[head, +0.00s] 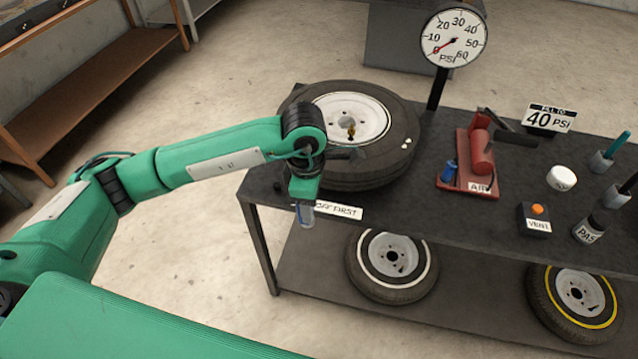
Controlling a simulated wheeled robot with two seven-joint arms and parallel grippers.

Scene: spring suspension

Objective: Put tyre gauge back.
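My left gripper (303,213) points down at the table's front-left edge, in front of the tyre and beside a white label. Its fingers are small and partly hidden by the wrist, so I cannot tell whether they are open or hold anything. A round white dial gauge (454,37) marked PSI stands on a black post behind the tyre, its needle pointing near zero. I cannot make out a separate hand-held tyre gauge. A tyre (398,152) with a white rim lies flat on the dark table (420,215). My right gripper is out of view.
A red air pump (481,155), a VENT box with an orange button (535,217), a white round cap (562,178), a PAS-labelled jar (588,229) and holders stand right. A 40 PSI sign (549,119) stands behind. Two tyres (391,289) (575,325) are on the lower shelf.

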